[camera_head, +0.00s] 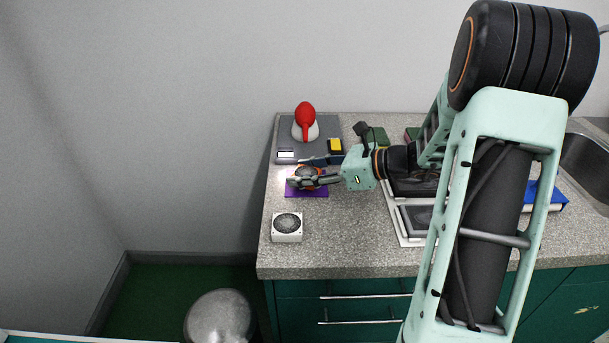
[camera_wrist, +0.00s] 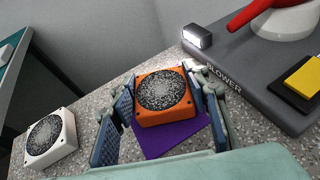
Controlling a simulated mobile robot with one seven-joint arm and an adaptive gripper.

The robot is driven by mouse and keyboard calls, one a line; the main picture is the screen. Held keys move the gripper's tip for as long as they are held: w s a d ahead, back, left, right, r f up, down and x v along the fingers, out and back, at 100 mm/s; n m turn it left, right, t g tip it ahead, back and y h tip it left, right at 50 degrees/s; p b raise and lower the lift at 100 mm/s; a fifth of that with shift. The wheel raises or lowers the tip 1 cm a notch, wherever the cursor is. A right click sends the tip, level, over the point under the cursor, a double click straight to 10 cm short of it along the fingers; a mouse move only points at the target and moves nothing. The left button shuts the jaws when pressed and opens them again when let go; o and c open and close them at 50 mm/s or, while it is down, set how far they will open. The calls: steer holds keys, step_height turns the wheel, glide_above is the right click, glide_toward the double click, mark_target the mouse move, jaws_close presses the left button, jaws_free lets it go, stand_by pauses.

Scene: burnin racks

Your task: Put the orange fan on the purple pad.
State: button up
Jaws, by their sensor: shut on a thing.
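The orange fan (camera_wrist: 163,97) is a square block with a dark speckled round grille on its face. My gripper (camera_wrist: 163,105) has its blue-padded fingers on either side of the fan and is shut on it. The purple pad (camera_wrist: 178,138) lies on the counter under the fan in the wrist view, and part of it is hidden by the fan. In the head view the fan (camera_head: 307,173) is partly covered by my gripper (camera_head: 308,180), above the purple pad (camera_head: 307,194). I cannot tell whether the fan touches the pad.
A white fan (camera_head: 287,227) sits on the counter in front of the pad. Behind the pad is a grey mat (camera_head: 343,128) marked "BLOWER", holding a red-and-white blower (camera_head: 305,121), a yellow-and-black item (camera_head: 335,146) and a small lit block (camera_wrist: 197,36). A light frame (camera_head: 408,238) lies to the right.

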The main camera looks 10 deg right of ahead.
steer(key=shift+f, duration=0.1)
steer(key=shift+f, duration=0.15)
steer(key=o, duration=1.1)
steer(key=shift+o, duration=0.2)
steer(key=shift+r, duration=0.25)
steer(key=p+v, duration=0.1)
steer(key=v, duration=1.1)
steer(key=shift+f+p, duration=0.1)
steer(key=shift+p, duration=0.2)
